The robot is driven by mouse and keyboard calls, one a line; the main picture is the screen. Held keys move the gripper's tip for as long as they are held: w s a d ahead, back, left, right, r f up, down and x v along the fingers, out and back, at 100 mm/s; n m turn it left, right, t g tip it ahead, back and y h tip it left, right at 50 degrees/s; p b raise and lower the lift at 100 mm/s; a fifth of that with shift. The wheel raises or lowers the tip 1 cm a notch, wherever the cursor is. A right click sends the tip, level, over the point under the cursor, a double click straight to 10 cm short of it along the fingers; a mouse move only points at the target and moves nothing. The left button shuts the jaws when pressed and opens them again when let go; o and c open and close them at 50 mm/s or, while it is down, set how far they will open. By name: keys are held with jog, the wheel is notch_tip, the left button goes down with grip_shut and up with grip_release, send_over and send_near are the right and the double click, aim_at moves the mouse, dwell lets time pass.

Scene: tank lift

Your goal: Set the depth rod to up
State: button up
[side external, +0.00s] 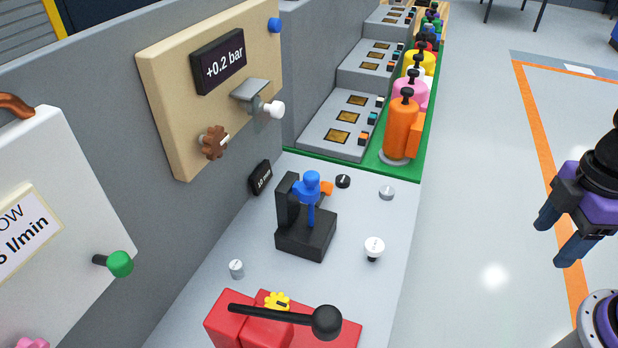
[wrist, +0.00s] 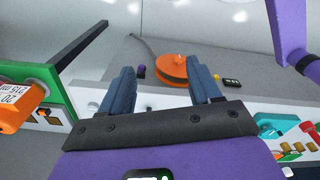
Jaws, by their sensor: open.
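What looks like the depth rod is a blue upright rod (side external: 310,214) with a blue rounded top, standing in a black bracket (side external: 305,244) on the grey bench. A small orange piece sits beside its top. A small black display (side external: 262,177) on the wall behind is too small to read surely. My gripper (side external: 558,240) is far to the right of the rod, over the floor beyond the bench edge, open and empty. In the wrist view its dark blue fingers (wrist: 162,72) are apart with nothing between them. I cannot make out the rod in the wrist view.
A red block with a black lever (side external: 275,313) stands in front of the bracket. A white knob (side external: 374,247) is to its right. Orange, pink and yellow canisters (side external: 403,125) line the back. A beige panel (side external: 170,85) reads +0.2 bar. The wrist view shows an orange round thing (wrist: 172,70).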

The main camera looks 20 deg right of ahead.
jog(key=shift+c, duration=0.4)
jog(key=shift+a, duration=0.1)
jog(key=shift+c, duration=0.2)
notch_tip(320, 180, up, 18)
jog(key=m, duration=0.7)
send_over(310, 174)
notch_tip(310, 174, down, 18)
jog(key=shift+r, duration=0.15)
jog(key=shift+c, duration=0.3)
